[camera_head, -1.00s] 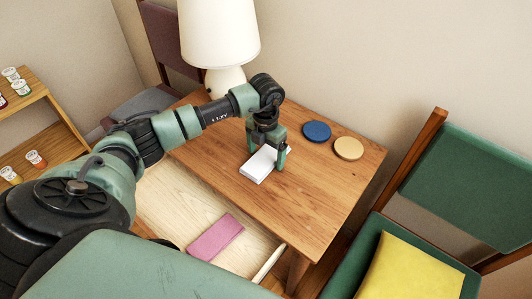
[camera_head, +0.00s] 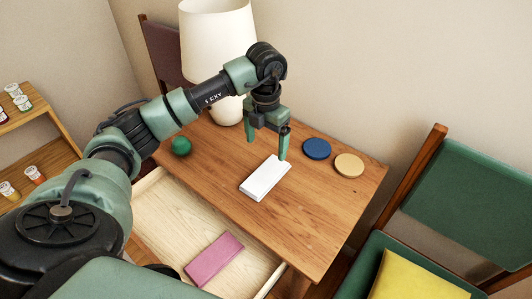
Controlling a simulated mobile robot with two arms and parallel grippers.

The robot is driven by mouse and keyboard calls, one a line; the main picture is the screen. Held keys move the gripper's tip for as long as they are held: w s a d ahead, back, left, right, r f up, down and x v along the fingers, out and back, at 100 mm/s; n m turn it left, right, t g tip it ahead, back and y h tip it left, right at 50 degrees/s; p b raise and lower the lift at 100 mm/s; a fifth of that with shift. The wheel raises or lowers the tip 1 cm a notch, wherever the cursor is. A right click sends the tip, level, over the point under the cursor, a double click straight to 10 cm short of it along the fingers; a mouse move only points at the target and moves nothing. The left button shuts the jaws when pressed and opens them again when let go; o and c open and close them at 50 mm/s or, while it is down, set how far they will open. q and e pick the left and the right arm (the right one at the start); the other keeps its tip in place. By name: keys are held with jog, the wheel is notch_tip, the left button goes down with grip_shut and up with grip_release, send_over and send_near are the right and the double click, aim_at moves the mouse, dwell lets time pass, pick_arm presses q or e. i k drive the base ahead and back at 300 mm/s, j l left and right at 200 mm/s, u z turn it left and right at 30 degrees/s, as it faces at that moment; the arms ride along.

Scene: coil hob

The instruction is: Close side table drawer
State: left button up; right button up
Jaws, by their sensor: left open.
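The side table (camera_head: 310,218) has a wooden top, and its drawer (camera_head: 166,213) stands pulled out toward me at the lower left. A pink flat block (camera_head: 214,259) lies inside the drawer. My left gripper (camera_head: 267,147) is open and empty above the table top, with its fingers pointing down. A white box (camera_head: 265,178) lies on the table just below and in front of it, apart from the fingers. The drawer's front is mostly hidden by my own body and arm. My right gripper is not in view.
A lamp (camera_head: 218,45) stands at the table's back. A green ball (camera_head: 181,146) sits at its left, blue (camera_head: 316,149) and tan (camera_head: 349,165) discs at its right. A green chair (camera_head: 447,205) with a yellow cushion (camera_head: 420,277) is on the right, a shelf (camera_head: 42,164) on the left.

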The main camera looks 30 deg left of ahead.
aim_at(172, 225)
jog(key=k+l, duration=1.2)
jog(key=k, duration=0.1)
